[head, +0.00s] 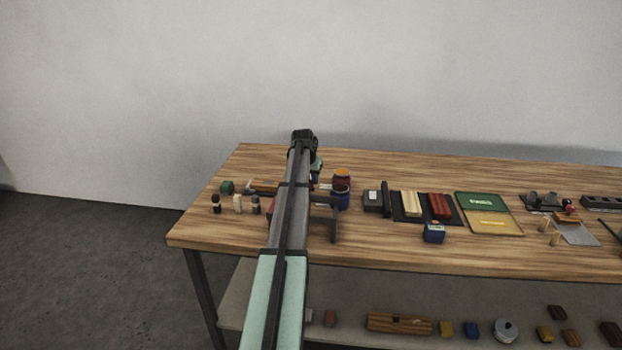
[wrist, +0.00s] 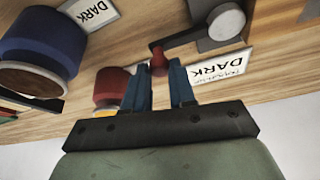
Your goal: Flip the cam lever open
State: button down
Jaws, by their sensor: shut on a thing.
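The cam lever (wrist: 188,38) shows in the wrist view as a dark arm running from a round pale grey pivot to a small red knob (wrist: 158,60). The pivot sits on a dark grey block (wrist: 212,12) at the top right. My gripper (wrist: 161,70), with blue fingers, reaches the knob end of the lever, and the fingers are shut on the red knob from both sides. Part of the knob is hidden by the fingers. In the head view my arm covers most of the lever's area.
In the wrist view a blue jar (wrist: 42,45) stands left and a red jar (wrist: 111,85) stands close beside the fingers. In the head view, small bottles (head: 238,204) stand left of my arm, on the wooden bench (head: 380,252).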

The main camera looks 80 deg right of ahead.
jog(key=shift+a, duration=0.15)
jog(key=a+m, duration=0.1)
jog(key=a+m+g, duration=0.1)
jog(key=m, duration=0.1)
jog(key=shift+w, duration=0.35)
jog(key=a+m, duration=0.1)
jog(key=m, duration=0.1)
jog(key=w+a+m+g+y, duration=0.1)
jog(key=m, duration=0.1)
jog(key=shift+w, duration=0.15)
jog(key=w+m, duration=0.1)
jog(key=m, duration=0.1)
jog(key=a+m+g+y, duration=0.1)
jog(key=shift+w+a+m+y, duration=0.1)
jog(key=shift+w+m+y, duration=0.2)
jog(key=shift+w+m, duration=0.1)
jog(key=shift+w+a+m+y, duration=0.3)
jog(key=shift+w+m+y, duration=0.35)
jog(key=shift+m, duration=0.65)
jog(key=shift+w+a+m+y, duration=0.25)
jog(key=shift+w+m+y, duration=0.1)
jog(key=shift+w+m, duration=0.8)
jog(key=shift+s+m, duration=0.15)
jog(key=shift+m, duration=0.1)
jog(key=c, duration=0.9)
grip_release()
jog(key=shift+c, duration=0.2)
jog(key=shift+g, duration=0.3)
